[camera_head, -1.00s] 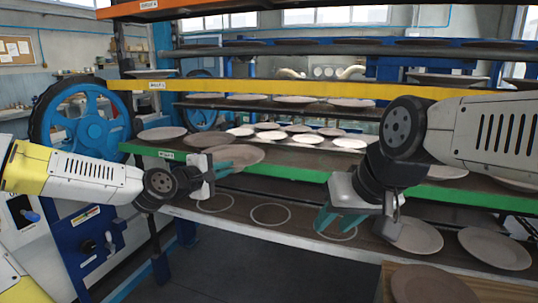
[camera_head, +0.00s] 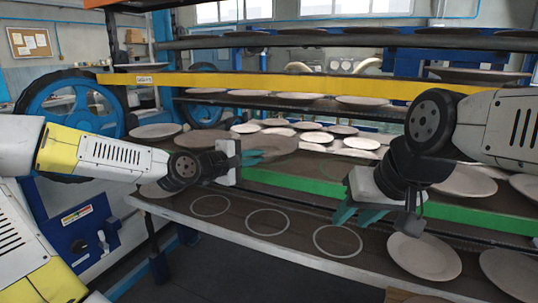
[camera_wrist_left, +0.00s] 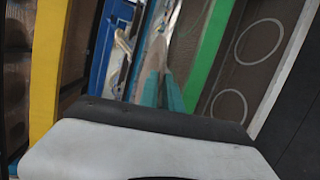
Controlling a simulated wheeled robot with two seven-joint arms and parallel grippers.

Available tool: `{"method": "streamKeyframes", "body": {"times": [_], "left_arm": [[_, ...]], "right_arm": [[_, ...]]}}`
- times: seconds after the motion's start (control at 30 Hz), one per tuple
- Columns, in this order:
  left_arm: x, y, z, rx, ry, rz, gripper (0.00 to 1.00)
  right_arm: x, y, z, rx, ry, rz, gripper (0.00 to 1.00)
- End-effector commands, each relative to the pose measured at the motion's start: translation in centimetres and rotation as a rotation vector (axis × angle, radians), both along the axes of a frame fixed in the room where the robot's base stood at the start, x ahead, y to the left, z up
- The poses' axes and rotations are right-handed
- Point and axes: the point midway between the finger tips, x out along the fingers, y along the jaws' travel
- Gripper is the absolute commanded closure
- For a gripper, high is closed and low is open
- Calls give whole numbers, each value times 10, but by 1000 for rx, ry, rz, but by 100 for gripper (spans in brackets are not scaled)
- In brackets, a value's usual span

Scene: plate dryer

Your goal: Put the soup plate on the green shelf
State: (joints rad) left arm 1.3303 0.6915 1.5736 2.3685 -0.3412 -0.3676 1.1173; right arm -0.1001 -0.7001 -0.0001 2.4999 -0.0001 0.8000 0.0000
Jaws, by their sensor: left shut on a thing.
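The soup plate (camera_head: 276,143) is a wide brown-grey plate. My left gripper (camera_head: 252,157) is shut on its near edge, and the plate looks about level at the height of the green shelf (camera_head: 290,187). I cannot tell whether it touches the shelf. In the left wrist view the teal fingers (camera_wrist_left: 162,92) pinch the plate (camera_wrist_left: 158,55), seen edge-on, beside the shelf's green edge (camera_wrist_left: 209,50). A faint ring marks a bare spot on the green shelf right of the held plate. My right gripper (camera_head: 352,214) is open and empty in front of the green shelf.
Other plates stand on the green shelf, at left (camera_head: 156,131) and right (camera_head: 467,181). The yellow shelf edge (camera_head: 270,82) runs above. The lower shelf has empty rings (camera_head: 268,222) and plates at right (camera_head: 424,257). A blue wheel (camera_head: 75,115) is at left.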

Motion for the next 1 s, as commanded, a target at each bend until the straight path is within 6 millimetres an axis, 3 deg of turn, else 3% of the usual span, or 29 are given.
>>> {"method": "streamKeyframes", "body": {"times": [0.3,0.5,0.83,1.0], "left_arm": [[80,-4,-5,-4,-6,-1,100],[120,-5,-9,-1,-6,-1,100],[145,-5,-12,-1,-6,0,100],[143,-4,-38,-1,-2,-1,100]], "right_arm": [[0,0,0,0,0,0,64],[0,0,0,0,0,0,64],[0,0,0,0,0,0,64],[0,0,0,0,0,0,64]]}}
